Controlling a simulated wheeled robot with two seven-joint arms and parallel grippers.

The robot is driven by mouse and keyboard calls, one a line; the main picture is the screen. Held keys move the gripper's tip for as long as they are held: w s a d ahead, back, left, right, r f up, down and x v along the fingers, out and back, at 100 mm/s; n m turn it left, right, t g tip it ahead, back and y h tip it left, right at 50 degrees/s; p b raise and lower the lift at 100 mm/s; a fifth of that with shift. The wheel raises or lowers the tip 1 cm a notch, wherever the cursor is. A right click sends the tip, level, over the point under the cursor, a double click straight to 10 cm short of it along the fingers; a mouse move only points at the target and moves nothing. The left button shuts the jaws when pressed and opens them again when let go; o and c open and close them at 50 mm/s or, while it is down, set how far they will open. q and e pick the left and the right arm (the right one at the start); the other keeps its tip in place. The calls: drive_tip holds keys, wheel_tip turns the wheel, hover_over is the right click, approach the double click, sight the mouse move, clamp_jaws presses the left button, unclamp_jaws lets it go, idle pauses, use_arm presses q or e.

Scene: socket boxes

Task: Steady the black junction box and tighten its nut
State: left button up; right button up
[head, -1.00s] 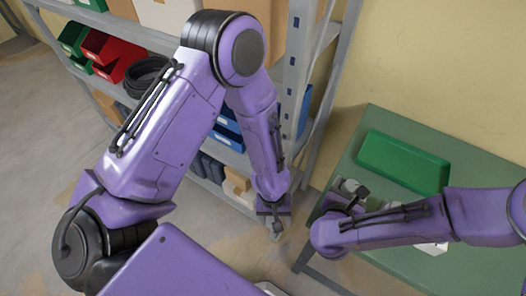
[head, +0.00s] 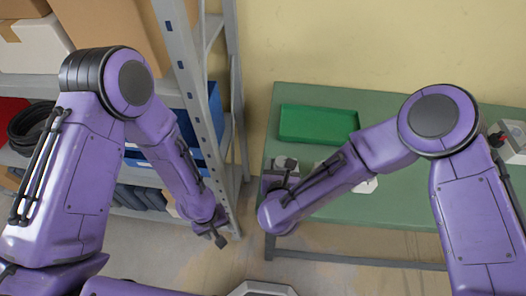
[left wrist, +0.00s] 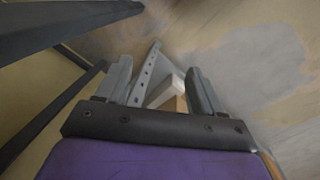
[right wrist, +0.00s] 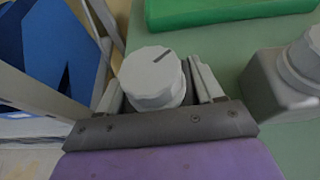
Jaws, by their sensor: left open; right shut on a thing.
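My right gripper (right wrist: 155,85) is shut on a pale grey, faceted round cap (right wrist: 153,72) with a dark line on its top. This cap also shows in the head view (head: 285,163), at the left end of the green table. I cannot tell whether it is the nut, and what lies beneath it is hidden. A grey box with a round top (right wrist: 280,85) sits to its right in the right wrist view. I cannot make out a black junction box. My left gripper (left wrist: 160,88) is open and empty, over the floor beside the shelf in the head view (head: 218,240).
A green tray (head: 318,124) lies on the green table (head: 400,208). A pale object (head: 366,186) is partly behind my right forearm. A pale box with a dark knob (head: 512,140) stands at the far right. The shelf's metal post (head: 190,80) rises close to my left arm.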

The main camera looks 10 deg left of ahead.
use_arm(q)
drive_tip(key=w+d+r+m+g, duration=0.2)
drive_tip(key=w+r+m+g, duration=0.1)
drive_tip(key=w, duration=0.1)
drive_tip(key=m+g+y, duration=0.1)
drive_tip(key=m+g, duration=0.1)
approach(283, 161)
drive_tip(key=x, duration=0.8)
drive_tip(key=shift+f, duration=0.1)
